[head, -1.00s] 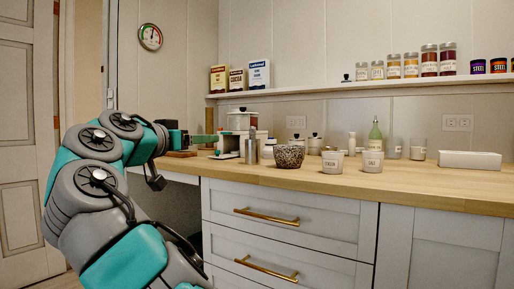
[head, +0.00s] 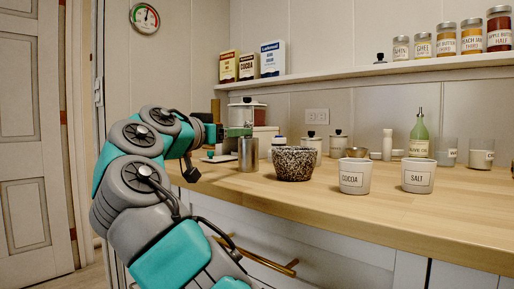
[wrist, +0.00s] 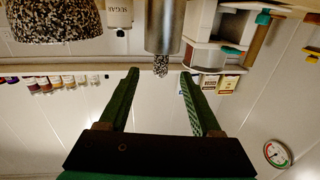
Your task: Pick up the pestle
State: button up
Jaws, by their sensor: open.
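The pestle (wrist: 161,65) shows in the wrist view, which is upside down, as a speckled grey end sticking out of a metal cylinder (wrist: 163,25). The rest of it is hidden inside. In the head view the cylinder (head: 248,155) stands upright on the counter, and I cannot make out the pestle there. My gripper (wrist: 160,73) is open, its green fingers on either side of the pestle's end in the picture. I cannot tell the remaining depth between them. In the head view my gripper (head: 243,132) is just above the cylinder's rim.
A speckled mortar (head: 293,164) stands just right of the cylinder. The cocoa cup (head: 354,177) and salt cup (head: 417,176) are farther right. Canisters, a green bottle (head: 418,136) and a white appliance (head: 247,114) stand behind. A shelf (head: 330,76) runs above. The front right counter is clear.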

jog(key=p+x, duration=0.1)
jog(key=x, duration=0.6)
jog(key=shift+w, duration=0.2)
jog(key=shift+c, duration=0.2)
grip_shut()
dwell(0.4)
